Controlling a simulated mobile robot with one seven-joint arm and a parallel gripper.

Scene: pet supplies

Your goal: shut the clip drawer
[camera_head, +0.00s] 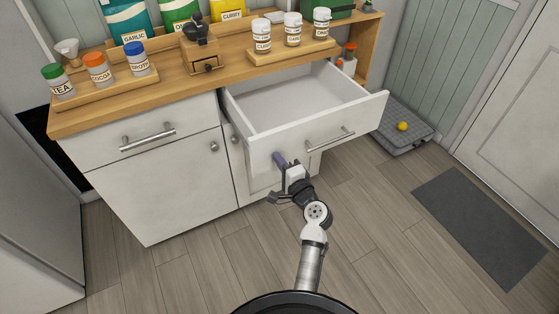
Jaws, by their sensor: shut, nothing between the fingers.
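The white drawer (266,149) under the right part of the wooden counter is pulled far out. Its inside looks empty where I can see it. A silver bar handle (330,138) is on its front. I take it to be the clip drawer, though no label shows. My gripper (279,160) is at the lower left of the drawer front, left of the handle.
A closed drawer with a bar handle (148,137) is to the left. Jars, bags and a small wooden grinder (202,52) stand on the counter. A grey pet bed (400,135) with a yellow ball (403,126) lies right of the drawer. A dark mat (480,226) lies on otherwise open floor.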

